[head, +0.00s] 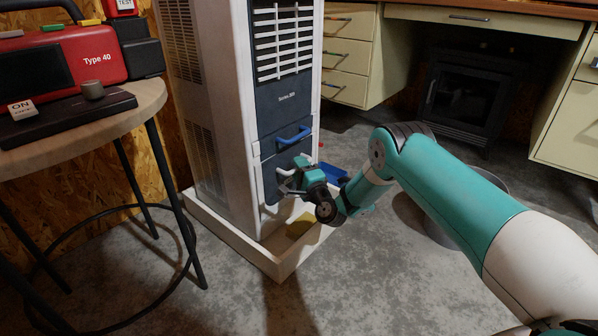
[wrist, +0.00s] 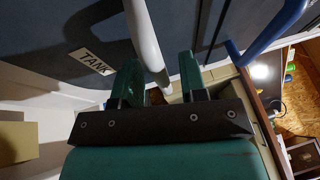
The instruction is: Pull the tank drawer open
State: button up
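The tank drawer (head: 270,180) is the dark blue lower panel on the front of a tall white unit, and it looks flush with the front. In the wrist view its panel (wrist: 45,85) carries a white TANK label (wrist: 91,61). A white bar handle (wrist: 146,38) crosses the panel. My gripper (wrist: 160,65) has its two green fingers apart, with the handle bar running between them. A gap shows on the right of the bar; contact on the left is unclear. In the head view my gripper (head: 290,184) is at the drawer front and hides part of it.
A blue handle (head: 294,136) sits on the panel above and also shows in the wrist view (wrist: 268,28). The unit stands in a low white tray (head: 277,268) holding a yellow block (head: 301,225). A round stool (head: 150,98) is at left. Open floor lies in front.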

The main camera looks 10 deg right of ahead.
jog(key=shift+w+r, duration=0.1)
jog(key=shift+w, duration=0.1)
jog(key=shift+c, duration=0.2)
grip_shut()
